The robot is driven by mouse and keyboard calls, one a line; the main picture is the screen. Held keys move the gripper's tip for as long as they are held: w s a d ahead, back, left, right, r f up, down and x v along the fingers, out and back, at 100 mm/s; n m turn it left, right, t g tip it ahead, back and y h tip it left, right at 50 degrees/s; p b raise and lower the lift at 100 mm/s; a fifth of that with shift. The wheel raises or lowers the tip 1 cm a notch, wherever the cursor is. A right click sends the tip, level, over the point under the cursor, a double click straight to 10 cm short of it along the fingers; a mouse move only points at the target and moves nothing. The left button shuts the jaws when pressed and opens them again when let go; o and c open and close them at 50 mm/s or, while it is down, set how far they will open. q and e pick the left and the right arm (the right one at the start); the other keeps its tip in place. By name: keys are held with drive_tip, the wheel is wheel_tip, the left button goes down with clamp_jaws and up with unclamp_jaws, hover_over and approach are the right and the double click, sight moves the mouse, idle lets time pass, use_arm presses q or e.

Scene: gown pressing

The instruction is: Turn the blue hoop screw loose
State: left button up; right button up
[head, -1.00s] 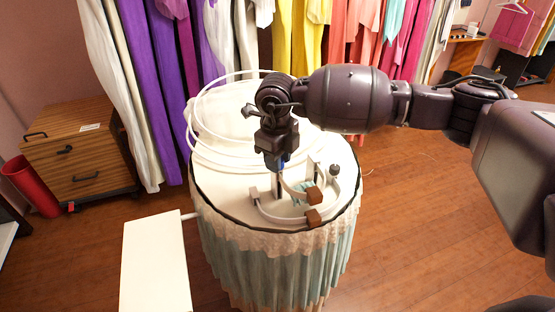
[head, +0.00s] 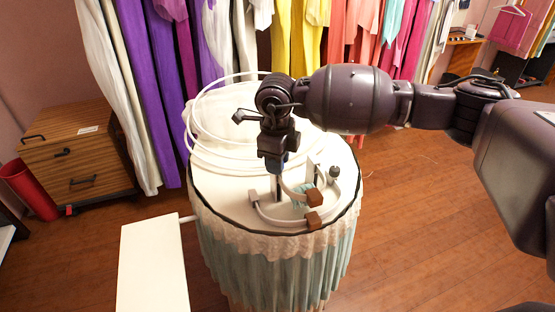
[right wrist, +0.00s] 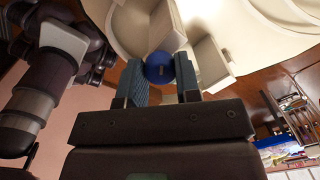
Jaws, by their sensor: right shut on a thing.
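The blue hoop screw (right wrist: 159,67) is a round blue knob, seen between the fingers in the right wrist view. My right gripper (right wrist: 161,82) is shut on it, one finger on each side. In the head view my right gripper (head: 277,168) points down over the round stand's top, and the screw is mostly hidden by it. A dark hoop rim (head: 238,229) runs around the top of the stand, over the pale gown (head: 275,262).
Curved white pieces with brown ends (head: 314,197) and a small dark knob (head: 334,172) stand beside the gripper. Loose white rings (head: 190,125) lie at the back left of the stand. A white board (head: 155,265) is at the front left. Hanging garments (head: 170,70) line the back.

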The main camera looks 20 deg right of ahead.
drive_tip(key=o, duration=0.8)
drive_tip(key=shift+o, duration=0.6)
drive_tip(key=shift+r, duration=0.1)
wheel_tip(320, 180, up, 11)
drive_tip(key=shift+s+a+f, duration=0.15)
drive_tip(key=shift+s+f, duration=0.05)
